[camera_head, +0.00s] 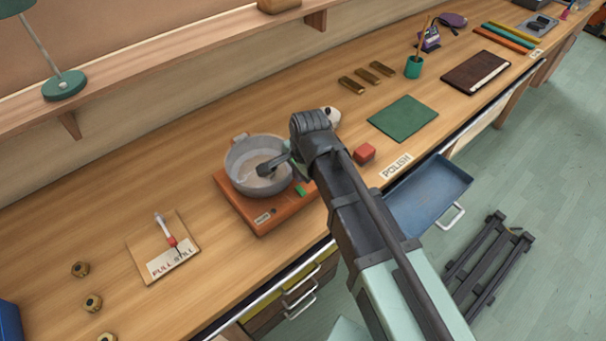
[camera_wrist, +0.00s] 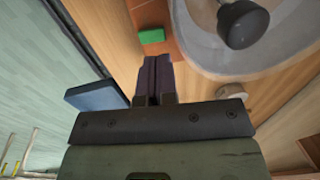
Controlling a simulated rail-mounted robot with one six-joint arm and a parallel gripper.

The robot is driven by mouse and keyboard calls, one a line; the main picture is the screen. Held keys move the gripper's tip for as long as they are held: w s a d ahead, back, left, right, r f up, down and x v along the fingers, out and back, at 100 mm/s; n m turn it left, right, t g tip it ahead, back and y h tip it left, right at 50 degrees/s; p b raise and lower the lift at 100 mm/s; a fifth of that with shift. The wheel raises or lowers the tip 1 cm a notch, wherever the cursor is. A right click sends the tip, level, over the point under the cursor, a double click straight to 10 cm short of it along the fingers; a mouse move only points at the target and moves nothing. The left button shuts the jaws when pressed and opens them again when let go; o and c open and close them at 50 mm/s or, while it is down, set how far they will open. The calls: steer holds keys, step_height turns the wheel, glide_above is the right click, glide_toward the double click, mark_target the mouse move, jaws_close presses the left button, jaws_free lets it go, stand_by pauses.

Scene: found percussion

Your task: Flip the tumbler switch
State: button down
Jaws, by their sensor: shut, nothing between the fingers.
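In the head view my wrist hides the fingers. Contact cannot be told.
A dark rounded head (camera_wrist: 243,22) hangs over the pot. An open blue drawer (camera_head: 428,192) juts from the bench front. Several brass nuts (camera_head: 80,269) lie at the left.

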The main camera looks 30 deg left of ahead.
mark_target(301, 191)
steer(key=f+b, duration=0.2)
steer(key=f, duration=0.1)
steer(key=f+b, duration=0.1)
steer(key=f, duration=0.1)
steer(key=shift+w+a, duration=0.1)
steer(key=shift+a, duration=0.25)
steer(key=shift+r, duration=0.1)
steer(key=shift+f+b, duration=0.3)
steer(key=shift+b, duration=0.05)
steer(key=shift+r, duration=0.15)
steer(key=shift+d, duration=0.1)
steer(key=shift+s+d, duration=0.25)
steer(key=shift+d, duration=0.4)
steer(key=shift+a, duration=0.1)
